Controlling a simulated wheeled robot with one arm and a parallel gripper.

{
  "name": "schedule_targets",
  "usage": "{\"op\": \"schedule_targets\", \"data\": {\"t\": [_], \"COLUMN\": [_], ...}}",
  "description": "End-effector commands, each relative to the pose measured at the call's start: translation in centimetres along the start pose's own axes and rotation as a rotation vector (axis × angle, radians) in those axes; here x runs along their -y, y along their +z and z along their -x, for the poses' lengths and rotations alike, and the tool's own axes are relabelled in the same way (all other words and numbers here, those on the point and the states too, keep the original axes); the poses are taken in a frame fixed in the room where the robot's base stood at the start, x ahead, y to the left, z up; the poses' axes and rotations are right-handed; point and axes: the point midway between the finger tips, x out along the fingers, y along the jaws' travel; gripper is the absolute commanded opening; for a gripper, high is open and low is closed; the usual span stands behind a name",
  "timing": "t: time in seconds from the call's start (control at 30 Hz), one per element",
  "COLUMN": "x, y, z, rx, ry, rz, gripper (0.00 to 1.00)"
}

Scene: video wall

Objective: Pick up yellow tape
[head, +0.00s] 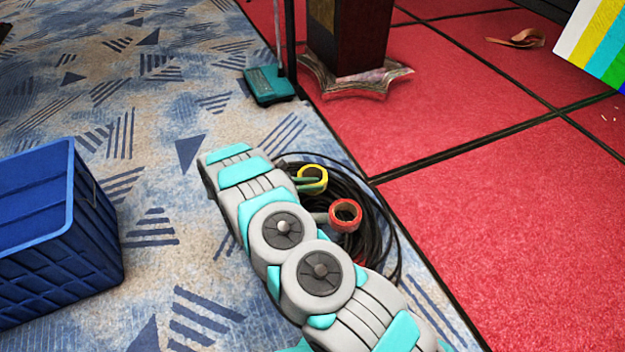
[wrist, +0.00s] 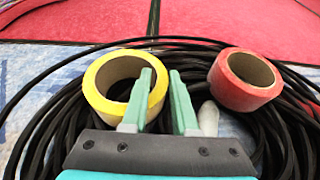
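The yellow tape roll (wrist: 98,106) lies on a coil of black cable in the wrist view. It also shows in the head view (head: 322,173), just past the end of my arm. My gripper (wrist: 160,72) is at the roll's right side. Its left finger overlaps the roll's hole and its right finger is just outside the roll. The right part of the yellow ring shows between the fingers, with a dark gap lower down. The fingers look apart; contact with the tape cannot be made out. The left finger hides part of the ring.
A red tape roll (wrist: 262,80) is close to the right of my gripper, on the black cable (head: 385,225). A blue crate (head: 75,230) stands at left. A teal dustpan (head: 268,86) and a dark pedestal (head: 348,40) are behind. Red panels (head: 500,220) lie at right.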

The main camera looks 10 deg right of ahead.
Motion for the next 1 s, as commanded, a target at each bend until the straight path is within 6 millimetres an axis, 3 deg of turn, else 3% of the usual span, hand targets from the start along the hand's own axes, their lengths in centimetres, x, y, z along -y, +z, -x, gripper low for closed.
{"op": "schedule_targets", "data": {"t": [0.17,1.0], "x": [0.12,0.21], "y": [-0.09,-0.19], "z": [-0.07,-0.13], "rx": [-0.001,-0.001], "ry": [-0.003,-0.004], "rz": [0.001,0.003], "gripper": [0.00,0.00]}}
